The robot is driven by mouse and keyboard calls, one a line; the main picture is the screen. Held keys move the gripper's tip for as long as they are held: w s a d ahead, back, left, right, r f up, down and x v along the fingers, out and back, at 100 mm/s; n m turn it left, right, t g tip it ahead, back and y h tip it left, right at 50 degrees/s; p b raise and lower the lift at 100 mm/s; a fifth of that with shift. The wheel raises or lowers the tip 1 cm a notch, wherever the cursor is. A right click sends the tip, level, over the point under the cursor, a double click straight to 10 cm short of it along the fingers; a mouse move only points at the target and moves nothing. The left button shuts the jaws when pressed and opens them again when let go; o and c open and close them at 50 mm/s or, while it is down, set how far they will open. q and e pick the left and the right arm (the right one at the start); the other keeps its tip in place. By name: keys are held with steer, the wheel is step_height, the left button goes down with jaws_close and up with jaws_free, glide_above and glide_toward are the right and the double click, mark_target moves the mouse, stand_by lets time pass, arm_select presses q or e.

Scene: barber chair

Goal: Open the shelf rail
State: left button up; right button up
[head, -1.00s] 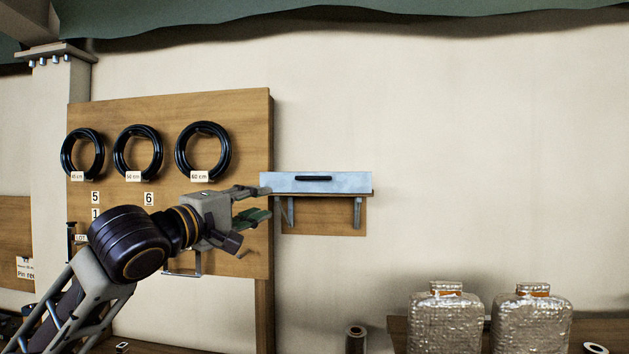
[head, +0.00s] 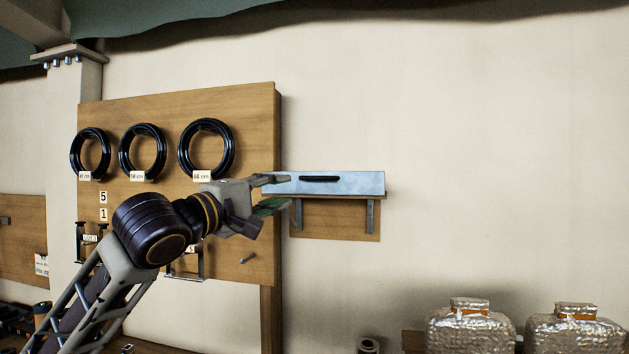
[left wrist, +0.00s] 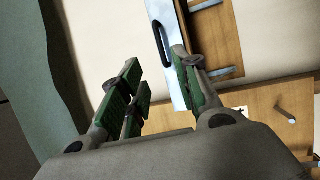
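The shelf rail (head: 350,184) is a light blue-grey panel with a dark handle (head: 320,179), standing upright along the front of a small wooden wall shelf (head: 335,218) with metal brackets. My left gripper (head: 283,194) is open at the rail's left end in the head view, its upper finger overlapping that end. In the left wrist view the two green-padded finger sides (left wrist: 160,95) are spread with nothing held between them. The rail (left wrist: 168,50) and its handle (left wrist: 160,43) lie beyond the fingertips, near the right finger. Contact cannot be told. My right gripper is not in view.
A wooden board (head: 240,110) with several black hose coils (head: 207,149) and number tags hangs left of the shelf, with a peg (head: 248,258) low on it. Two foil-wrapped containers (head: 470,330) stand at the lower right. The wall right of the shelf is bare.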

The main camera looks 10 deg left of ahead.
arm_select(q)
steer(key=p, duration=0.2)
glide_toward(316, 179)
steer(key=f+x, duration=0.1)
steer(key=x, duration=0.2)
steer(key=w, duration=0.1)
steer(key=w+d+r+p, duration=0.1)
steer(key=w+r, duration=0.1)
steer(key=shift+w+d+p, duration=0.3)
steer(key=shift+w, duration=0.1)
steer(key=shift+x, duration=1.05)
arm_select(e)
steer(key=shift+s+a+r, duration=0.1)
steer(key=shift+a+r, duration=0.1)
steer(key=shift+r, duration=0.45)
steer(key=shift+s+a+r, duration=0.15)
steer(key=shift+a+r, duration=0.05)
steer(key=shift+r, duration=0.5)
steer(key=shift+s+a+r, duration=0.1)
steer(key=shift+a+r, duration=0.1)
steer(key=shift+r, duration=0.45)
arm_select(q)
steer(key=shift+f, duration=0.15)
steer(key=shift+c, duration=0.4)
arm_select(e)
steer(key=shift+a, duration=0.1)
